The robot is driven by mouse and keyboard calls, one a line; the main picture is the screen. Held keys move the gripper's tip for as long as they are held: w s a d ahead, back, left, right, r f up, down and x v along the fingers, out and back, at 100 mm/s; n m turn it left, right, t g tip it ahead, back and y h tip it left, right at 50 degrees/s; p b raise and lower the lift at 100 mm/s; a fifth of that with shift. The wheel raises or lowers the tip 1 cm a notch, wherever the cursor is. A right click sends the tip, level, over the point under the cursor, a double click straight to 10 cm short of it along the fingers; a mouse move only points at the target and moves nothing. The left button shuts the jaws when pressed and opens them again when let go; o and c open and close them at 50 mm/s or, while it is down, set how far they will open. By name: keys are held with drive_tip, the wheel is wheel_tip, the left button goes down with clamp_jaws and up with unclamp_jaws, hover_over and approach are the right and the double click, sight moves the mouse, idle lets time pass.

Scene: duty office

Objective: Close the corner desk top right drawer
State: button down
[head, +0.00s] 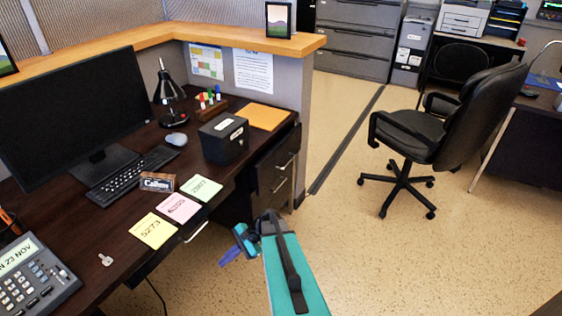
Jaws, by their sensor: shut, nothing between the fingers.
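The corner desk (225,178) is dark wood. Under its right end is a drawer unit with dark fronts and pale bar handles. The top right drawer (270,167) is the upper front, just below the desk edge. From this angle I cannot tell how far it stands out. Another drawer front (268,198) is below it. My gripper (231,257) is shut and empty, in front of the desk, lower in the picture than the drawers and apart from them. My teal arm hides some floor by the drawer unit.
A black lockbox (223,138) and an orange folder (263,116) lie on the desk above the drawers. Another handle (196,232) shows under the desk's front edge. A partition (297,130) closes off the desk's right end. A black office chair (440,125) stands right, with open floor (400,260) between.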

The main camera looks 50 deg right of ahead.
sight(273, 153)
drive_tip(key=d+r+m+t+h+b, duration=0.1)
drive_tip(key=d+r+m+t+b, duration=0.25)
drive_tip(key=d, duration=0.75)
drive_tip(key=d+r+m+t, duration=0.35)
drive_tip(key=d+r, duration=0.35)
drive_tip(key=d, duration=0.3)
drive_tip(key=d+r+m+t+h+b, duration=0.1)
drive_tip(key=d+r+m+t+b, duration=0.25)
drive_tip(key=d, duration=0.75)
drive_tip(key=s+d+r+m+t+h, duration=0.2)
drive_tip(key=s+d+r, duration=0.3)
drive_tip(key=d+r, duration=0.4)
drive_tip(key=shift+d+r+m, duration=0.3)
drive_tip(key=shift+d+m, duration=0.25)
drive_tip(key=shift+m, duration=0.3)
drive_tip(key=shift+w+t, duration=0.1)
drive_tip(key=shift+t, duration=0.15)
drive_tip(key=b+x, duration=0.1)
drive_tip(key=x, duration=1.2)
drive_tip(key=shift+w, duration=0.4)
